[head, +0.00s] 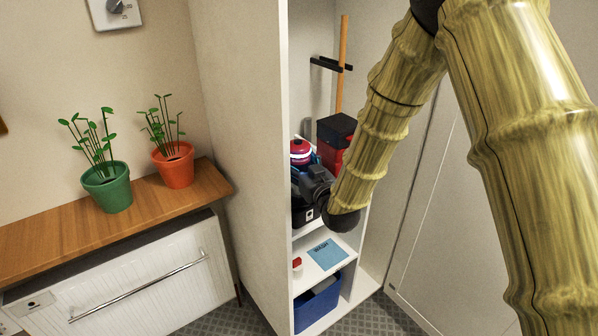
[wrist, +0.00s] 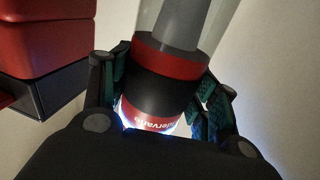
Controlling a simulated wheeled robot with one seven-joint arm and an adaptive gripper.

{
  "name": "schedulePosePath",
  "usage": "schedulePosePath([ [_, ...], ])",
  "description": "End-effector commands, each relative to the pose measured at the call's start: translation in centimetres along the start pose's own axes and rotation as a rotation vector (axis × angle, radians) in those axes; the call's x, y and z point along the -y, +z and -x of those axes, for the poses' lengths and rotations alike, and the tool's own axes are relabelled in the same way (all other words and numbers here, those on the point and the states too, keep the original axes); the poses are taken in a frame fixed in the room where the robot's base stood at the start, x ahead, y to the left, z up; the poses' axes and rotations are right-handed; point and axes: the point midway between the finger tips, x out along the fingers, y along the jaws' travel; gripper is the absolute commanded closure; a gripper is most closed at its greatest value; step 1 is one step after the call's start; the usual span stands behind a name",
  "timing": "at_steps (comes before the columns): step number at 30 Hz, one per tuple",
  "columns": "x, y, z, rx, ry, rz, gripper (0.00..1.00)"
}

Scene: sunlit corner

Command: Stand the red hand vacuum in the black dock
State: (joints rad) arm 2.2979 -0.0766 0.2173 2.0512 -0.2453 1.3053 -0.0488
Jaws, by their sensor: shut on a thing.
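The hand vacuum (wrist: 155,92) shows in the wrist view as a black cylinder with red bands, part of a light lettered label and a grey narrower end pointing up in the picture. My gripper (wrist: 162,85) is shut on its black body, one finger on each side. In the head view my gripper (head: 312,187) is inside the open closet at shelf height, mostly dark against dark things.
A red box with a black lid (head: 335,138) stands close behind my gripper; red and black boxes (wrist: 50,45) fill the wrist view's left. The closet's left wall (head: 245,170) is near. Below are a blue WASH sheet (head: 327,256) and a blue bin (head: 318,303).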

Motion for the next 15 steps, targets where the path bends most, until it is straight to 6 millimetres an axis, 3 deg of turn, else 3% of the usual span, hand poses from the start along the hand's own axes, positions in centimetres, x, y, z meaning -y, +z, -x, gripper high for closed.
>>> schedulePosePath([
  [7,0.0,2.4,0.0,0.001,0.0,0.0,0.64],
  [15,0.0,2.8,0.0,-0.002,0.0,0.0,0.64],
])
